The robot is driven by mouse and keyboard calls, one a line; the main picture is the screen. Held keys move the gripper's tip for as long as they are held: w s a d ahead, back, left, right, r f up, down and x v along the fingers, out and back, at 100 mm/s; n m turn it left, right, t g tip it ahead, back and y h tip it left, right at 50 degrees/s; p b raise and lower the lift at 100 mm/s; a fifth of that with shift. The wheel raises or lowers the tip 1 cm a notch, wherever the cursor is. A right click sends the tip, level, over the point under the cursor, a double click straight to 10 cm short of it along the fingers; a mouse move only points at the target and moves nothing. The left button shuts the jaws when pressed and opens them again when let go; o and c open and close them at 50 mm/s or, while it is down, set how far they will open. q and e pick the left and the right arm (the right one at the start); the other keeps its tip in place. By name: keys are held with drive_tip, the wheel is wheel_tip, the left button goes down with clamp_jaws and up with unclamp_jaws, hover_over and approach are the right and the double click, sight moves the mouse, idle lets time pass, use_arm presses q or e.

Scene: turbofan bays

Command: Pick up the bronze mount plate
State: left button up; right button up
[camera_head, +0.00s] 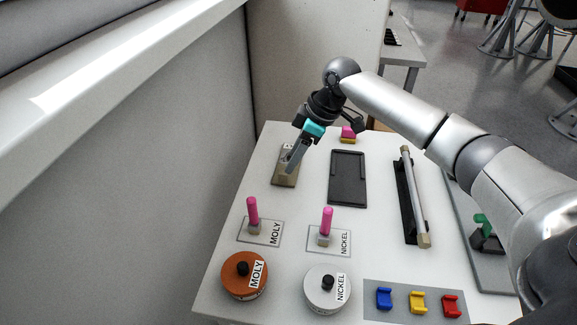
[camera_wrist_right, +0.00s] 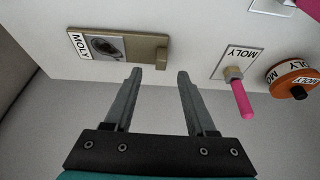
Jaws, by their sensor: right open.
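The bronze mount plate (camera_head: 279,181) lies at the back left of the white table. In the right wrist view the plate (camera_wrist_right: 145,39) carries a MOLY label, a dark round marking on a pale patch, and a raised block at its right end. My right gripper (camera_head: 290,167) is over the plate in the head view and hides part of it. In the right wrist view the open, empty fingers (camera_wrist_right: 159,75) point toward the raised-block end, with the tips appearing just short of it. I cannot tell the exact gap. My left gripper is not in view.
A dark tray (camera_head: 348,178) lies right of the plate. Pink-handled tools stand on the MOLY card (camera_head: 269,240) and NICKEL card (camera_head: 341,244). An orange MOLY tin (camera_head: 238,284) and a white NICKEL tin (camera_head: 320,300) stand in front. A wall rises left of the table.

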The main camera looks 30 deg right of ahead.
sight(283, 172)
drive_tip(key=b+x, duration=0.1)
drive_tip(key=x, duration=0.4)
drive_tip(key=shift+a+f, duration=0.1)
drive_tip(key=shift+f, duration=0.05)
clamp_jaws()
idle(1.2)
drive_tip(key=shift+r, duration=0.2)
